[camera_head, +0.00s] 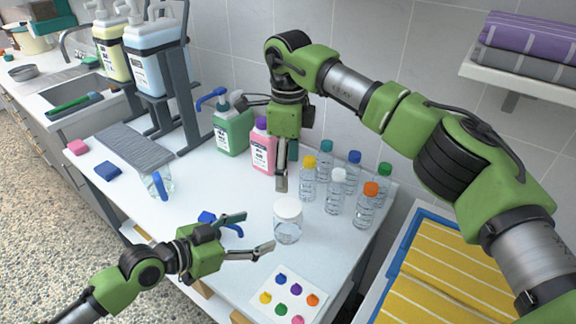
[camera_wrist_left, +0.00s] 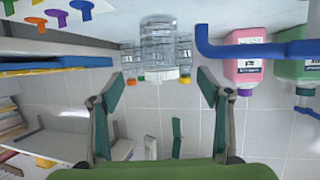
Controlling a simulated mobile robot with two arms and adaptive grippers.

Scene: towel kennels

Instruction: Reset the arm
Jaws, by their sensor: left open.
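My left gripper (camera_head: 257,231) is open and empty low over the table's front part, its fingers pointing right toward a clear jar with a white lid (camera_head: 287,222). In the left wrist view, the jar (camera_wrist_left: 158,45) shows beyond and between the spread fingers (camera_wrist_left: 158,90), apart from them. My right arm comes in from the right, and its gripper (camera_head: 282,180) hangs pointing down behind the jar, beside the pink bottle. I see its fingers nearly edge-on, so their opening is unclear. Nothing shows held in it.
Clear bottles with coloured caps (camera_head: 337,190) stand right of my right gripper. A pink bottle (camera_head: 263,150) and green pump bottle (camera_head: 233,130) stand left. A blue bent piece (camera_head: 208,218) lies by my left gripper. A colour-dot card (camera_head: 285,295) lies in front. A yellow towel (camera_head: 440,260) lies right.

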